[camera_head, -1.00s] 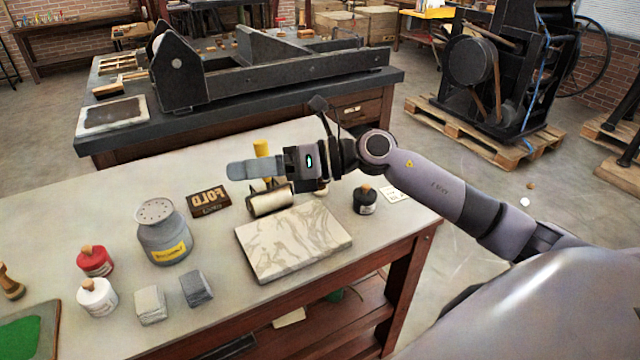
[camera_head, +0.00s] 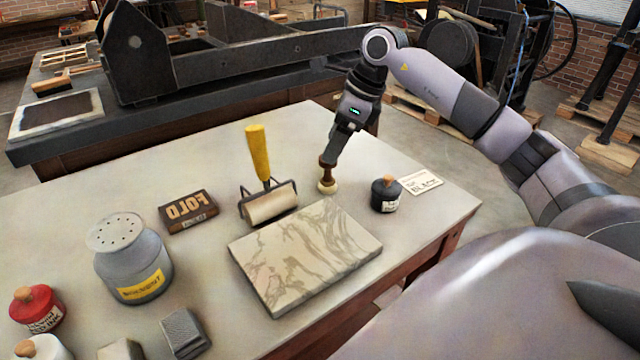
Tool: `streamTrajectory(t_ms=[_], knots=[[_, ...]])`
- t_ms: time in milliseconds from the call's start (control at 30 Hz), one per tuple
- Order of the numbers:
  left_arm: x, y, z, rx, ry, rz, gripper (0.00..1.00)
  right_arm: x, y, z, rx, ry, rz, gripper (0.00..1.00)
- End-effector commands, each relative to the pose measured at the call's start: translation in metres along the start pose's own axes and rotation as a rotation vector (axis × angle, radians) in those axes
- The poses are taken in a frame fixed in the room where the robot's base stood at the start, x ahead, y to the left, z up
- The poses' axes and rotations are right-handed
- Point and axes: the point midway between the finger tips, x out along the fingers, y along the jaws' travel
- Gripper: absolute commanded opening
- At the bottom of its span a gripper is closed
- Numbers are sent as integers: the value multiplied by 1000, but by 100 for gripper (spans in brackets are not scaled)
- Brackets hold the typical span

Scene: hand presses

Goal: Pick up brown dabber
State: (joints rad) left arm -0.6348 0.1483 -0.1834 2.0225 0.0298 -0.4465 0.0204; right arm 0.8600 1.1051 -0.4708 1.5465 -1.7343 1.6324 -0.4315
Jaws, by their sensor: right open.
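The brown dabber (camera_head: 327,174) stands upright on the table just behind the marble slab (camera_head: 305,252), with a brown handle on top and a pale rounded pad at the bottom. My right gripper (camera_head: 333,153) is directly above it, pointing down, with its fingertips at the top of the handle. The right jaws are open. I cannot tell whether the fingers touch the handle, as its upper end is partly hidden by them. My left gripper is not in view.
A yellow-handled roller (camera_head: 268,201) stands close left of the dabber. A black ink bottle (camera_head: 386,194) and a label card (camera_head: 419,182) are to its right. A FOLD block (camera_head: 188,211) and a grey shaker can (camera_head: 133,262) stand farther left.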

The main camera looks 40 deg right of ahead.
Motion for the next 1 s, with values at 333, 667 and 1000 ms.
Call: streamTrajectory(t_ms=[333, 667, 1000], knots=[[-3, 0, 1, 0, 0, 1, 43, 36, 0, -3, -1, 2, 6, 71], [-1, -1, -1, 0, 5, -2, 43, 68, -1, -4, 0, -1, 2, 71], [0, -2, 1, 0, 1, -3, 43, 67, -1, -4, -1, -1, 2, 13]])
